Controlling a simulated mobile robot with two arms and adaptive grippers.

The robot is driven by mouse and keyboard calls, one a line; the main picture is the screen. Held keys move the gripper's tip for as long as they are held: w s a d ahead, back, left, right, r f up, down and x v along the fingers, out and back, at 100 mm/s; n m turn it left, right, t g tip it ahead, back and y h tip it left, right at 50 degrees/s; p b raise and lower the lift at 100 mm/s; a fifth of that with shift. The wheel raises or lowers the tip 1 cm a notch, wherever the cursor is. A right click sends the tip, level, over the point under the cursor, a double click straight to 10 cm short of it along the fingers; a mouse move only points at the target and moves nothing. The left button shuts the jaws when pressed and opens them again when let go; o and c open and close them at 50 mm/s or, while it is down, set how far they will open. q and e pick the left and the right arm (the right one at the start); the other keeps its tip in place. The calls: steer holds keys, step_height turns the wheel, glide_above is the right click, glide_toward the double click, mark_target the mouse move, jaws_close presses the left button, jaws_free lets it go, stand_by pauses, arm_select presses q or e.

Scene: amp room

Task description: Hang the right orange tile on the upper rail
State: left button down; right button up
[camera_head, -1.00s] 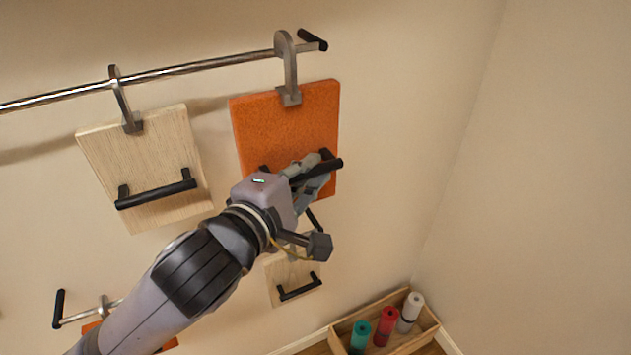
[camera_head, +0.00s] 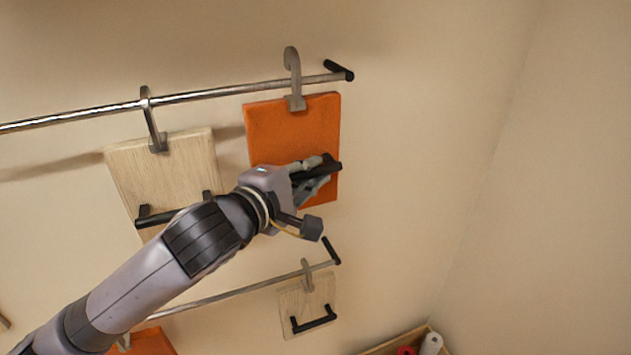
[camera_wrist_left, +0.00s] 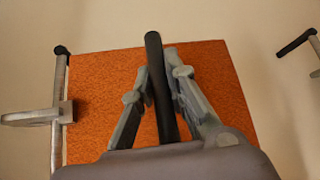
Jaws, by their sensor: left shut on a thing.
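The right orange tile (camera_head: 285,130) is near the right end of the upper rail (camera_head: 220,92), with its face towards me. Its grey hook (camera_head: 292,70) crosses in front of the rail, and the curl stands clearly above the bar. I cannot tell whether the hook touches the rail. My left gripper (camera_head: 322,172) is shut on the tile's black handle (camera_head: 330,168), over the tile's lower right part. In the left wrist view, the fingers (camera_wrist_left: 160,90) close around the handle (camera_wrist_left: 157,70), and the hook (camera_wrist_left: 30,118) crosses the rail (camera_wrist_left: 58,100). My right gripper is not in view.
A wooden tile (camera_head: 165,170) hangs left on the upper rail, partly behind my arm. A crate (camera_head: 385,347) shows at the bottom. The right wall is bare.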

arm_select(q)
steer(key=shift+w+a+f+b, duration=0.1)
steer(key=shift+w+f+b, duration=0.25)
steer(key=shift+f+b, duration=0.25)
steer(key=shift+w+a+f+b, duration=0.1)
steer(key=shift+w+f+b, duration=0.3)
steer(key=shift+f, duration=0.35)
steer(key=c, duration=1.5)
jaws_free()
steer(key=shift+s, duration=0.1)
steer(key=shift+f, duration=0.1)
